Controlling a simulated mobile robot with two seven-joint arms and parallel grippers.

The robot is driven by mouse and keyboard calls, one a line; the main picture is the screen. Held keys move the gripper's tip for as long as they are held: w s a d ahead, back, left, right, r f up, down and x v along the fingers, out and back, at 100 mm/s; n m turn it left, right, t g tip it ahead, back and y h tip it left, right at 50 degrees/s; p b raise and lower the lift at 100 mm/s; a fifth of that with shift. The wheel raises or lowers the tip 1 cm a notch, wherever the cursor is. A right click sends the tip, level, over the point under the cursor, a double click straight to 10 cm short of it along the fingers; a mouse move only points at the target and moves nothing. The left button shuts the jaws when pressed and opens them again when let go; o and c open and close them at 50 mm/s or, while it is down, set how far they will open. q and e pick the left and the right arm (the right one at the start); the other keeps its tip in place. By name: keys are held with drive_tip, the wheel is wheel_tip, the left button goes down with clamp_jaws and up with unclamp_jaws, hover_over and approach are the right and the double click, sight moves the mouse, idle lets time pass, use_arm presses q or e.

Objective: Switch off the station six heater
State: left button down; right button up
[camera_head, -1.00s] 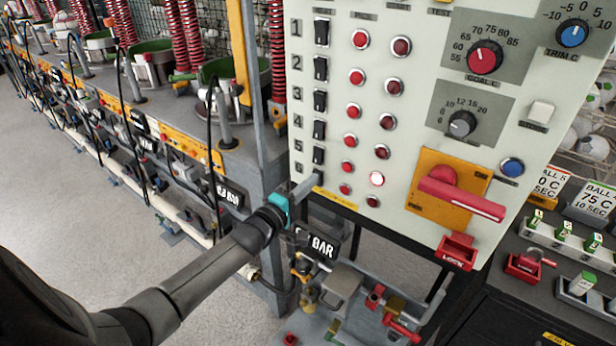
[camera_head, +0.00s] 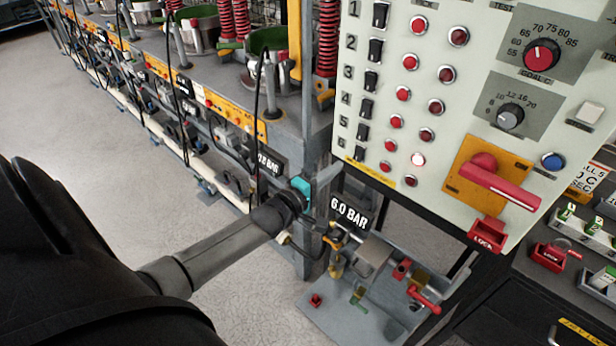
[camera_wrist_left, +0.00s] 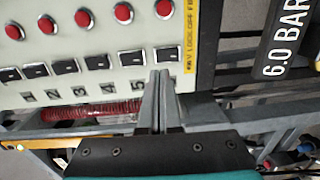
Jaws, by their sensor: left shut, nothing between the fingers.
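The pale control panel (camera_head: 477,89) carries a numbered column of black rocker switches. The station six switch (camera_head: 360,152) is the lowest one, and in the wrist view it is the rightmost switch (camera_wrist_left: 168,55). I cannot tell which way it is rocked. My left gripper (camera_head: 336,169) is shut and empty at the panel's lower left edge. In the wrist view its fingertips (camera_wrist_left: 160,73) point at the panel just below the station six switch and cover its number. I cannot tell if they touch the panel. The row six lamp (camera_head: 385,166) is red. My right gripper is out of view.
A lamp (camera_head: 418,159) in row five glows white. A red main handle (camera_head: 499,187) and a red lock (camera_head: 487,232) are at the panel's right. A 6.0 BAR sign (camera_head: 349,212) hangs under the panel. Presses with red springs (camera_head: 242,35) stand left.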

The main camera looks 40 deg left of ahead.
use_arm(q)
drive_tip(key=s, duration=0.6)
drive_tip(key=shift+s+a+r+p, duration=0.2)
drive_tip(key=shift+s+a+p, duration=0.05)
drive_tip(key=shift+p, duration=0.15)
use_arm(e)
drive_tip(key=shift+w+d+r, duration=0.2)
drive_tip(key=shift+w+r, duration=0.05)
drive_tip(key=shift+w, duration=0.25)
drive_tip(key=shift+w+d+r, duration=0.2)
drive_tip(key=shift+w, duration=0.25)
